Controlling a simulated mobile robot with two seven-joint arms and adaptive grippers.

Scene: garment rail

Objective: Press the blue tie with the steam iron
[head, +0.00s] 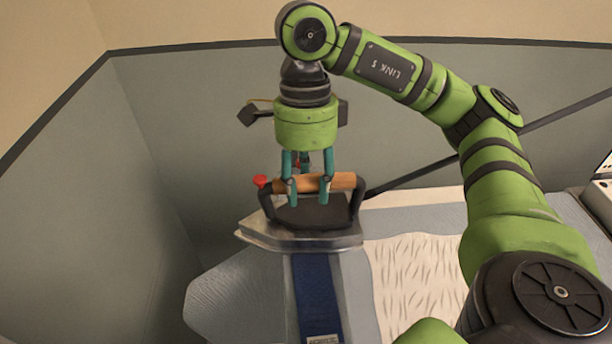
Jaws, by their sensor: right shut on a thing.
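The steam iron (300,237) has a dark body, a pale metal soleplate, a wooden handle and a red knob. It is at the middle of the head view, over the ironing board (222,292). My right gripper (308,190) comes down from above and is shut on the handle. The blue tie (316,290) lies lengthwise on the board and runs toward the bottom of the picture. The iron covers its far part. I cannot tell whether the soleplate touches the tie. A small pale label shows at the tie's near end. My left gripper is not in view.
A white patterned cloth (425,285) lies on the board right of the tie. A pale object (602,190) stands at the right edge. Grey walls close in the back and left. My right arm fills the right side.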

